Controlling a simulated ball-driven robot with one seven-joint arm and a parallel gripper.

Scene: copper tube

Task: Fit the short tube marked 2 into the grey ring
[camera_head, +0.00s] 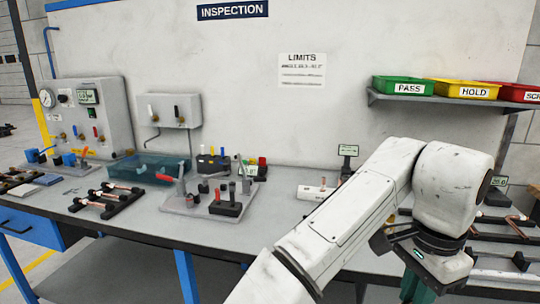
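Several short copper tubes lie in a dark rack (105,203) at the left front of the bench. Their marks are too small to read, so I cannot tell which is number 2. I cannot pick out the grey ring for sure. A grey base plate (180,207) in the middle carries small fixtures, among them a dark block (225,208) with upright pins. My gripper (432,250) hangs at the end of my white arm at the right, well away from the rack. Its fingers are not clear, and I cannot see whether it holds anything.
A teal tray (150,170) and a holder with coloured handles (213,163) stand behind the plate. A white cylinder (312,192) lies near a small display (348,150). Rails with copper tubing fill the right. Bare bench (262,222) lies between plate and arm.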

